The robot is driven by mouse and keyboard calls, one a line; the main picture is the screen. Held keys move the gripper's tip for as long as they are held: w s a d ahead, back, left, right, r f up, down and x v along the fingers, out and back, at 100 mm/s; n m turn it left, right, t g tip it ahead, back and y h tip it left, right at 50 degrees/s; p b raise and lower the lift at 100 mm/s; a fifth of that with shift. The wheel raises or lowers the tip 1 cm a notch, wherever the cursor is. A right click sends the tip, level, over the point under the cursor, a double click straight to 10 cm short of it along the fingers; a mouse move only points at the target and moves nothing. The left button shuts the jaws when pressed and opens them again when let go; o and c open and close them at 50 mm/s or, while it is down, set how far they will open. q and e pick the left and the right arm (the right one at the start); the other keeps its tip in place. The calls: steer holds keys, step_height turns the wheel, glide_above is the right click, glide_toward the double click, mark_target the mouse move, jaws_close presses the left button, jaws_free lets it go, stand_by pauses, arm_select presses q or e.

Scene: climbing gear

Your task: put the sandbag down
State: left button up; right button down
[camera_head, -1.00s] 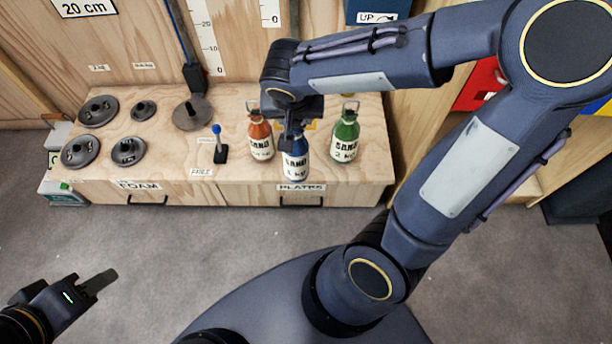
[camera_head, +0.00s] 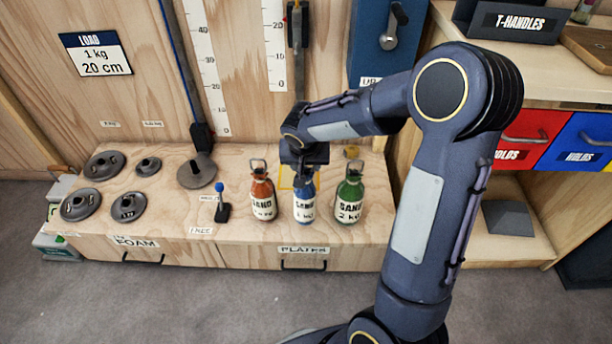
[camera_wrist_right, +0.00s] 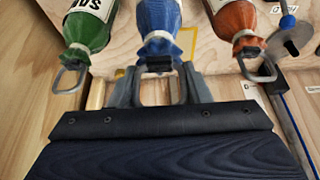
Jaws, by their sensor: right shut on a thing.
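The blue sandbag (camera_head: 305,205) is upright between the other two bags at the front of the wooden bench (camera_head: 180,232). It also shows in the right wrist view (camera_wrist_right: 160,22), with its neck toward my fingers. My right gripper (camera_head: 304,178) is above it, shut on its top loop; the fingers also show in the right wrist view (camera_wrist_right: 158,88). I cannot tell whether its base touches the bench top. An orange sandbag (camera_head: 262,198) stands to its left and a green sandbag (camera_head: 349,198) to its right, both close by. My left gripper is out of view.
A yellow-outlined square (camera_head: 285,178) lies on the bench behind the blue bag. Several dark weight plates (camera_head: 104,166) lie at the left, with a small blue-knobbed lever (camera_head: 221,204) nearer. A hanging disc (camera_head: 197,172) is behind the lever.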

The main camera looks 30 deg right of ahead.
mark_target(305, 191)
steer(key=shift+w+d+f, duration=0.3)
steer(key=shift+w+f, duration=0.15)
steer(key=shift+f, duration=0.1)
steer(key=shift+w+d+f+b, duration=0.1)
steer(key=shift+f+b, duration=0.3)
steer(key=shift+f, duration=0.5)
steer(key=shift+w+d+f+b, duration=0.1)
steer(key=shift+f+b, duration=0.3)
steer(key=shift+f, duration=0.55)
steer(key=c, duration=0.8)
jaws_free()
steer(key=shift+f, duration=0.1)
steer(key=shift+o, duration=0.2)
